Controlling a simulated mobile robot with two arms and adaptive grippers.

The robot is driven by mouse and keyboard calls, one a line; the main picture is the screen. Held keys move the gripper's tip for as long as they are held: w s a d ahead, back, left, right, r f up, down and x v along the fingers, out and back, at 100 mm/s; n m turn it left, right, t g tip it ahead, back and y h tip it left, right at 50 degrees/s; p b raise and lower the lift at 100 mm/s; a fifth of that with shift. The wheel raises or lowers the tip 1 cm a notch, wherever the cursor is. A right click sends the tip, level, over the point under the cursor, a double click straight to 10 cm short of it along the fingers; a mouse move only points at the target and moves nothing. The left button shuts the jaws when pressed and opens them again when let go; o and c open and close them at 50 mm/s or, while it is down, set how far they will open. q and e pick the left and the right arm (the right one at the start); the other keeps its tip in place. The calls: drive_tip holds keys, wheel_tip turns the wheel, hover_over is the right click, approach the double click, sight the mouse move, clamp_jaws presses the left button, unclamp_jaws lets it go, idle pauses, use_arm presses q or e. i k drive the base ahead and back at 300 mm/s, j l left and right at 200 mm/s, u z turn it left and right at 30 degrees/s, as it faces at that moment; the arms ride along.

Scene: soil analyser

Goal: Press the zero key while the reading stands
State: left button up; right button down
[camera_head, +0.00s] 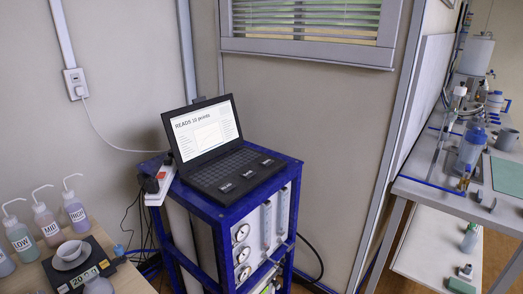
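An open black laptop (232,165) stands on top of a blue-framed rack in the middle of the view. Its lit screen (205,132) shows a heading that looks like "READS 10 points" above a pale plot area. Three dark labelled keys lie in a row along the laptop's front edge: a left key (225,187), a middle key (247,173) and a right key (267,161). Their lettering is too small to read, so I cannot tell which is zero. Neither of my grippers shows in the head view, and nothing covers the keys.
A power strip (159,184) sits at the rack's left edge. A wooden table at lower left holds labelled wash bottles (51,225) and a black balance (80,268) with a bowl. A lab bench (435,192) stands right. The space above the laptop is clear.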

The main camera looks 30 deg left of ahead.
sight(266, 162)
drive_tip(key=i+u, duration=0.35)
drive_tip(key=u, duration=0.15)
drive_tip(key=i+l+u, duration=0.25)
drive_tip(key=u, duration=0.2)
drive_tip(key=i+l+u, duration=0.35)
drive_tip(key=u, duration=0.15)
drive_tip(key=i+l+u, duration=0.25)
drive_tip(key=l+u, duration=0.2)
